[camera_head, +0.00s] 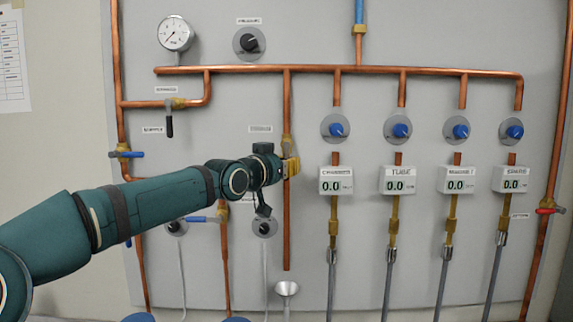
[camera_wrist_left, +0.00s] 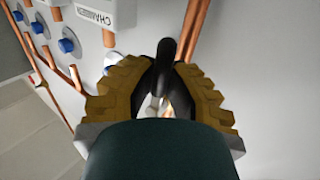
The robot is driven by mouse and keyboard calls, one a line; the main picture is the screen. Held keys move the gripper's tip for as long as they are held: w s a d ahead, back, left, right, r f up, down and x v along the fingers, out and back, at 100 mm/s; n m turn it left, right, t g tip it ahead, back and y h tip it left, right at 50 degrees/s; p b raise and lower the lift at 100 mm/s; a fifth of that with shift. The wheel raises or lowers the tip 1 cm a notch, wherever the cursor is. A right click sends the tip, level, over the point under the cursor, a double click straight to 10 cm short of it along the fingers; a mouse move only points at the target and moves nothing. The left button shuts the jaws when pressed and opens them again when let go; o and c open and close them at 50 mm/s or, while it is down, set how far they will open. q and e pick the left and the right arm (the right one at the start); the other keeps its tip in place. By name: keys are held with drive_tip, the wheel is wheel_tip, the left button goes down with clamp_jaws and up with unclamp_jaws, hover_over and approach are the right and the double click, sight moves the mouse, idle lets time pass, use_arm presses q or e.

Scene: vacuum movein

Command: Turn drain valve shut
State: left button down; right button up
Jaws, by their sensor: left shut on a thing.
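The drain valve (camera_head: 286,141) appears to be the brass body on the vertical copper pipe in the middle of the panel, above an open funnel. The small label beside it is too blurred to read. My left gripper (camera_head: 291,167) is at this pipe, just below the brass body. In the left wrist view its yellow ribbed fingers (camera_wrist_left: 162,82) are closed around a black valve handle (camera_wrist_left: 165,58). In the head view the fingers hide the handle, so I cannot tell its angle there. My right gripper is not in view.
A funnel (camera_head: 287,288) sits below the pipe's end. To the right are several blue knobs (camera_head: 336,130) above digital meters (camera_head: 336,181). A gauge (camera_head: 176,33) and another black-handled valve (camera_head: 169,122) are upper left. A red-handled valve (camera_head: 549,211) is far right.

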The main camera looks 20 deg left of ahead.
use_arm(q)
drive_tip(key=shift+a+r+m+g+p, duration=0.15)
drive_tip(key=shift+m+g+p, duration=0.15)
drive_tip(key=shift+p, duration=0.15)
drive_tip(key=shift+s+a+r+m+g+y+p, duration=0.2)
drive_tip(key=shift+a+r+m+g+y+p, duration=0.6)
drive_tip(key=shift+m+y+p, duration=1.25)
drive_tip(key=shift+s+a+r+m+g+y+p, duration=0.2)
drive_tip(key=shift+a+r+m+g+y+p, duration=0.45)
drive_tip(key=shift+m+g+p, duration=1.45)
drive_tip(key=shift+s+a+r+m+y+p, duration=0.2)
drive_tip(key=shift+a+r+m+y+p, duration=0.3)
drive_tip(key=shift+m+y+p, duration=1.8)
use_arm(e)
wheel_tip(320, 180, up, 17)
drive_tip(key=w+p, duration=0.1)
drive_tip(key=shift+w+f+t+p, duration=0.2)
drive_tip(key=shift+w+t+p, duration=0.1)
drive_tip(key=shift+p, duration=0.05)
use_arm(q)
drive_tip(key=shift+n+h, duration=0.6)
drive_tip(key=shift+n, duration=0.55)
drive_tip(key=c, duration=1)
unclamp_jaws()
drive_tip(key=shift+d, duration=0.1)
drive_tip(key=v, duration=1.2)
